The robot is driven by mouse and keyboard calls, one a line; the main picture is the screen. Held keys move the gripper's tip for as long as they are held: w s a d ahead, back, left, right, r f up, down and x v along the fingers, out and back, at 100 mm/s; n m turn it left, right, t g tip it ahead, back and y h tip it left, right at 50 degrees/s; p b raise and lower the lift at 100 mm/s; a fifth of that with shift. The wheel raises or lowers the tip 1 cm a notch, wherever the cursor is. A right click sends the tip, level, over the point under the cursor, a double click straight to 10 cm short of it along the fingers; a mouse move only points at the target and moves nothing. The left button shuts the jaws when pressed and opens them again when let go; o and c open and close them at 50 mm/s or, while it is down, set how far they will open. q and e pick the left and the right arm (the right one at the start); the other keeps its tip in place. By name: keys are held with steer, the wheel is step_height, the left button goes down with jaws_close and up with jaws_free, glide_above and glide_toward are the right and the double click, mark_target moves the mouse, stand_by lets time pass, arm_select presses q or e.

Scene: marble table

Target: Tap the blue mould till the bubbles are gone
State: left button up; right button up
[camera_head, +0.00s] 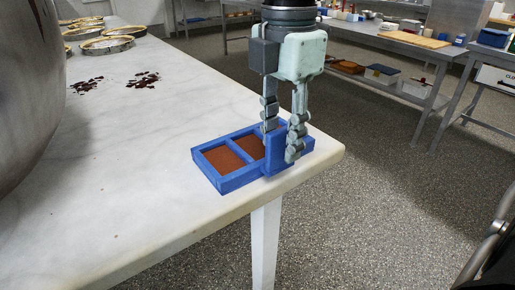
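The blue mould (228,183) lies near the right front corner of the marble table (150,175). It is a shallow rectangular frame with compartments holding brown chocolate. The surface looks smooth at this size; I cannot make out bubbles. My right gripper (281,142) points down over the right part of the mould, one finger on each side of a raised blue piece of it. The fingers appear closed on this piece. They hide some of the mould's right half. The mould appears to rest flat on the table. My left gripper is not in view.
A large rounded metal vessel (28,85) fills the left edge. Dark chocolate pieces (143,80) lie on the table, with round gold-rimmed items (107,46) behind them. The table edge is close to the mould's right. The marble left of the mould is clear.

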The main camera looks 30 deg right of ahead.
step_height(320, 180, up, 12)
stand_by(0.5)
stand_by(0.3)
